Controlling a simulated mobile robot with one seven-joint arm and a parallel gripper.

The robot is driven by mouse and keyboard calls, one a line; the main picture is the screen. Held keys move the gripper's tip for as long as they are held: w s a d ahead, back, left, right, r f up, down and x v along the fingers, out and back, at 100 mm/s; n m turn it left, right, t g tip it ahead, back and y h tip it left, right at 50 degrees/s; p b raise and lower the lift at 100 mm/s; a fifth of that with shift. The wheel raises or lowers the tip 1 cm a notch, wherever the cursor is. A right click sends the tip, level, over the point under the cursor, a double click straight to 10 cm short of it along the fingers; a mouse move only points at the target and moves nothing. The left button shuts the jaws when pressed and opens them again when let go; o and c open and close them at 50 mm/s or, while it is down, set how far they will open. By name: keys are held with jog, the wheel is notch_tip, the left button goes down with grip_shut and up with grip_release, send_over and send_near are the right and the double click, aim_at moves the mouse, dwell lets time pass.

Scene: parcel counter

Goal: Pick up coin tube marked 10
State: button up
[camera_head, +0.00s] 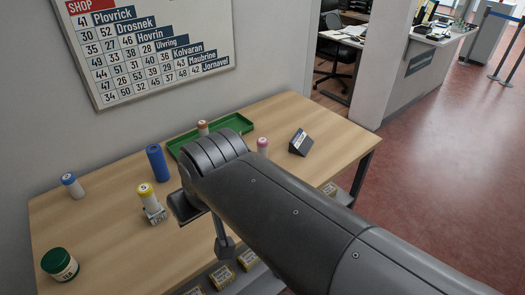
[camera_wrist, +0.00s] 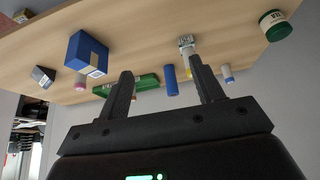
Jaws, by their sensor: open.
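Several small white coin tubes with coloured caps stand on the wooden table (camera_head: 105,228). One has a blue cap (camera_head: 73,186), one a yellow cap (camera_head: 146,194) that seems to read 5, one a pink cap (camera_head: 262,146), and one an orange cap (camera_head: 203,128) at the green tray. I cannot read a 10 on any of them. The blue-capped tube (camera_wrist: 228,74) and pink-capped tube (camera_wrist: 80,82) also show in the tilted wrist view. My gripper (camera_wrist: 162,66) is open and empty, its fingers apart above the table. In the head view my arm hides part of the table.
A green tray (camera_head: 240,121) lies at the back, with a plain blue cylinder (camera_head: 157,163) left of it. A dark green TEA tin (camera_head: 59,265) is front left. A dark wedge sign (camera_head: 301,142) stands right. A blue box (camera_wrist: 86,53) shows in the wrist view. The left middle has free room.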

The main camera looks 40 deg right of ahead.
jog(key=w+d+f+m, duration=0.1)
jog(key=w+d, duration=0.5)
jog(key=d, duration=0.1)
jog(key=w+d+f+g+h, duration=0.1)
jog(key=w+d+f, duration=0.1)
jog(key=w+d, duration=0.4)
jog(key=w+d+f+m, duration=0.1)
jog(key=w+d+f, duration=0.1)
jog(key=w+d, duration=0.4)
jog(key=shift+w+d+f+m+g+h, duration=0.1)
jog(key=shift+d+m+g+h, duration=0.05)
jog(key=shift+d, duration=0.85)
jog(key=shift+w+d+m+g+h, duration=0.1)
jog(key=shift+d+m+g+h, duration=0.05)
jog(key=shift+d, duration=0.8)
send_near(263, 148)
jog(key=w, duration=0.1)
jog(key=shift+m, duration=0.4)
jog(key=x, duration=0.7)
jog(key=shift+d, duration=0.25)
jog(key=shift+d+x, duration=0.2)
jog(key=shift+x, duration=2.25)
jog(key=shift+c, duration=0.3)
